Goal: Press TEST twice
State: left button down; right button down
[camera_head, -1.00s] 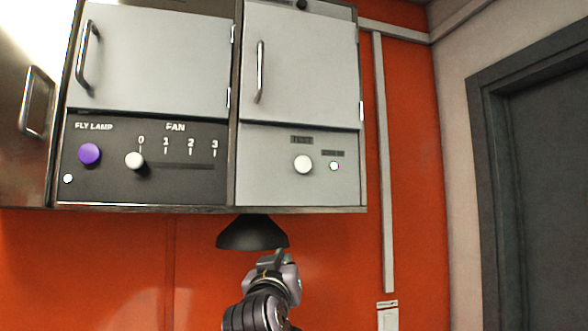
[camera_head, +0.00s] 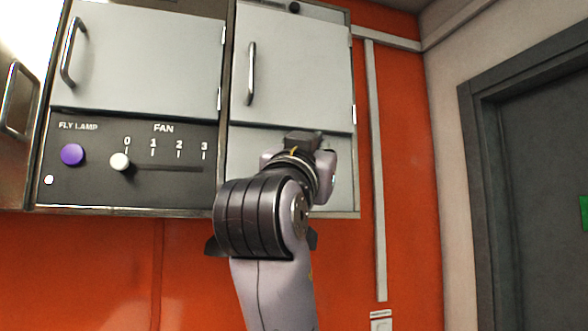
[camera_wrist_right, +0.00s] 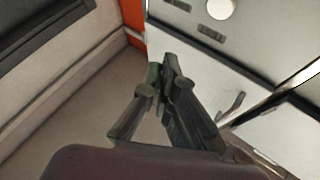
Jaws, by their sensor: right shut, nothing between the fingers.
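My right gripper (camera_head: 304,143) is raised in front of the light grey panel (camera_head: 245,165) of the right-hand cabinet. Its arm hides the panel's white round button and most of its labels in the head view. In the right wrist view, the gripper's fingers (camera_wrist_right: 168,72) are together and empty. The white round button (camera_wrist_right: 220,8) shows at the top edge there, apart from the fingertips, with a dark label (camera_wrist_right: 212,33) near it. The label's words are too small to read, so I cannot confirm which control is TEST. My left gripper is out of view.
The left panel has a purple FLY LAMP button (camera_head: 72,155) and a FAN slider (camera_head: 120,162) with its white knob at 0. Cabinet doors with metal handles (camera_head: 251,73) are above. A grey door frame (camera_head: 480,200) stands at the right.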

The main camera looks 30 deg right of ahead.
jog(key=shift+w, duration=0.15)
jog(key=w+d+p, duration=0.2)
jog(key=w+p, duration=0.1)
jog(key=w, duration=0.5)
jog(key=shift+w+p, duration=0.15)
jog(key=shift+p, duration=0.15)
jog(key=shift+w, duration=0.15)
dwell(1.1)
jog(key=shift+w+d, duration=0.15)
jog(key=shift+w, duration=0.1)
jog(key=shift+w, duration=0.45)
dwell(0.7)
jog(key=shift+s, duration=0.15)
jog(key=shift+s+b, duration=0.4)
jog(key=shift+s, duration=0.25)
